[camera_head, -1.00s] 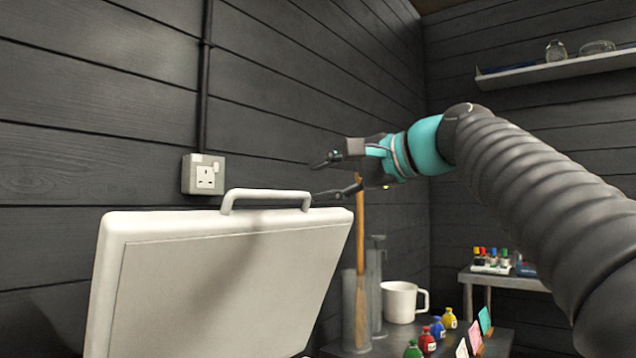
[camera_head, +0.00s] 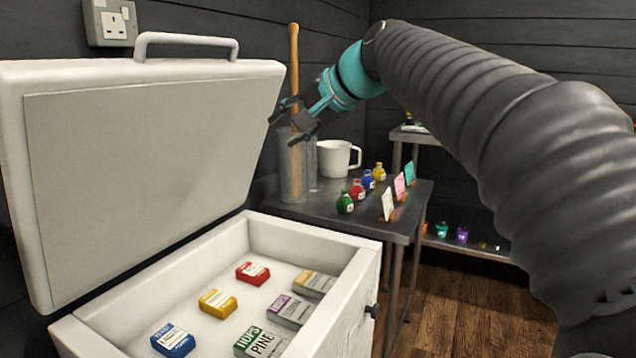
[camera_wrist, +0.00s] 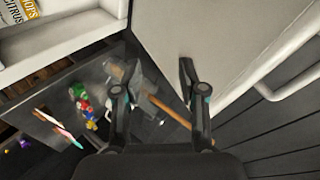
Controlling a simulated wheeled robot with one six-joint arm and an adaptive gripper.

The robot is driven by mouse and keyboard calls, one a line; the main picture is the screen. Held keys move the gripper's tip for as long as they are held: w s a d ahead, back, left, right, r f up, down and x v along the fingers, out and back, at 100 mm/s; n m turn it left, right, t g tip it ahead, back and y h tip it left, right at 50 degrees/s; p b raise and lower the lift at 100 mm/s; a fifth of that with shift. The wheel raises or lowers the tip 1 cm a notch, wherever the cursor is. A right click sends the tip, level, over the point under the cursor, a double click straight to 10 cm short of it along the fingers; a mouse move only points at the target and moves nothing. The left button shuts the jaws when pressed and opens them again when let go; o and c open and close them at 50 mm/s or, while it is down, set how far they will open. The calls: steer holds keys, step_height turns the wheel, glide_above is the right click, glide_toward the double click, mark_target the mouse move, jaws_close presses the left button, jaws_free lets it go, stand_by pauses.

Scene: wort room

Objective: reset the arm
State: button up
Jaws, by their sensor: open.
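My gripper (camera_head: 284,124) is open and empty. In the head view it is in the air beside the right edge of the raised white lid (camera_head: 140,150), in front of the tall clear cylinder with a wooden paddle (camera_head: 294,62). In the wrist view its two fingers (camera_wrist: 152,90) stand apart, with the lid (camera_wrist: 205,40) close to the right finger and the paddle (camera_wrist: 170,112) seen between the fingers, farther off. I cannot tell whether a finger touches the lid.
The open white chest (camera_head: 330,237) holds several coloured blocks and hop packets. A dark table (camera_head: 405,222) bears a white mug (camera_head: 335,158), small coloured bottles (camera_head: 345,203) and upright cards (camera_head: 388,204). A wall socket (camera_head: 112,22) is behind the lid. Floor (camera_head: 460,310) shows at right.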

steer(key=s+d+f+n+h, duration=0.1)
steer(key=s+d+f+h, duration=0.15)
steer(key=f, duration=0.35)
steer(key=s+d+f+g+h, duration=0.1)
steer(key=s+d+f, duration=0.2)
steer(key=d+f, duration=0.15)
steer(key=s+d+f+n+h, duration=0.1)
steer(key=s+d+f, duration=0.2)
steer(key=f, duration=0.4)
steer(key=s+d+f+h, duration=0.2)
steer(key=s+d+f, duration=0.3)
steer(key=s, duration=0.5)
steer(key=s+d+f+n+h, duration=0.1)
steer(key=s+d+f, duration=0.4)
steer(key=s+f, duration=0.5)
steer(key=shift+d+f+g+h, duration=0.2)
steer(key=shift+d+g+h, duration=0.2)
steer(key=shift+h, duration=0.25)
stand_by(1.3)
